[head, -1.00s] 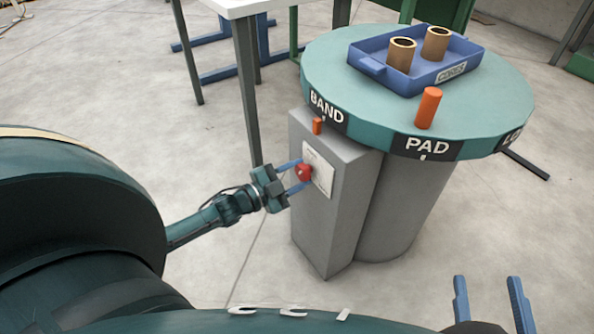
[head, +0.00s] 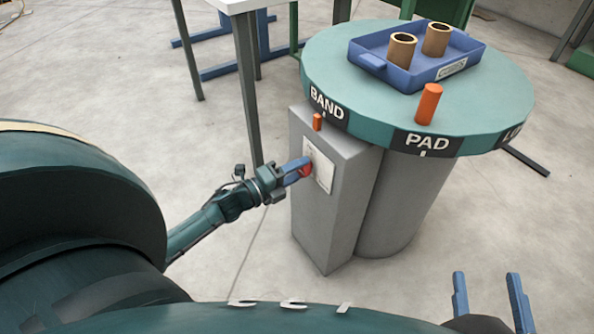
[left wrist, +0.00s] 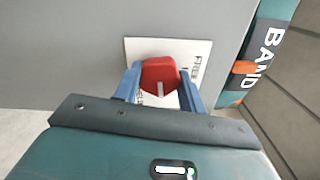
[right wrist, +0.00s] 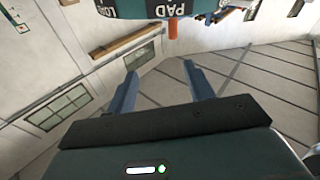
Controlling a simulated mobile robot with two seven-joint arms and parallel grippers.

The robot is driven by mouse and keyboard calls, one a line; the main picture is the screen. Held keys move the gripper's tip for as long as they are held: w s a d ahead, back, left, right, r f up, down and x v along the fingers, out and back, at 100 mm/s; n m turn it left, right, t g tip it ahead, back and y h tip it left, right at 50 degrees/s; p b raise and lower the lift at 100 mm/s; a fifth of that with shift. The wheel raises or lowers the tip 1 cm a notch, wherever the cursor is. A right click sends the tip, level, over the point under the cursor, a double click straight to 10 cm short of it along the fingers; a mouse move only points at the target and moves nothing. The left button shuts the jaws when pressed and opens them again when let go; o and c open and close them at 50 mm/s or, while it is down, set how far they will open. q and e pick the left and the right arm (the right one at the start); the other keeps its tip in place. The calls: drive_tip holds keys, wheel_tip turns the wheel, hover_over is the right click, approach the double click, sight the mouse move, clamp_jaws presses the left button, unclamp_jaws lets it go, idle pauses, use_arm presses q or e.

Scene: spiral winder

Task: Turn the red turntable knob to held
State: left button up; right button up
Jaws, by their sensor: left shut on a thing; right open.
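The red knob (head: 308,170) sits on a white label plate (head: 324,172) on the side of a grey box below the turntable (head: 340,75). My left gripper (head: 303,167) is shut on it, one blue finger on each side in the left wrist view. There the red knob (left wrist: 160,77) shows a white mark pointing down the picture, towards partly hidden lettering. "FREE" is readable on the plate (left wrist: 190,48) to the right of the knob. My right gripper (head: 487,277) is open and empty at the bottom right of the head view.
The turntable carries a blue tray (head: 420,84) with two brown tubes, and an upright orange peg (head: 429,104). Its rim reads "BAND" and "PAD". A small orange pointer (head: 317,122) tops the grey box (head: 340,225). A white table stands behind, at left.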

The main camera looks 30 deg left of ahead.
use_arm(q)
drive_tip(key=shift+m+b, duration=1.4)
drive_tip(key=shift+m, duration=2.3)
drive_tip(key=o, duration=1)
drive_tip(key=shift+c, duration=0.2)
drive_tip(key=shift+s, duration=0.1)
drive_tip(key=p+v, duration=0.2)
drive_tip(key=v, duration=1.1)
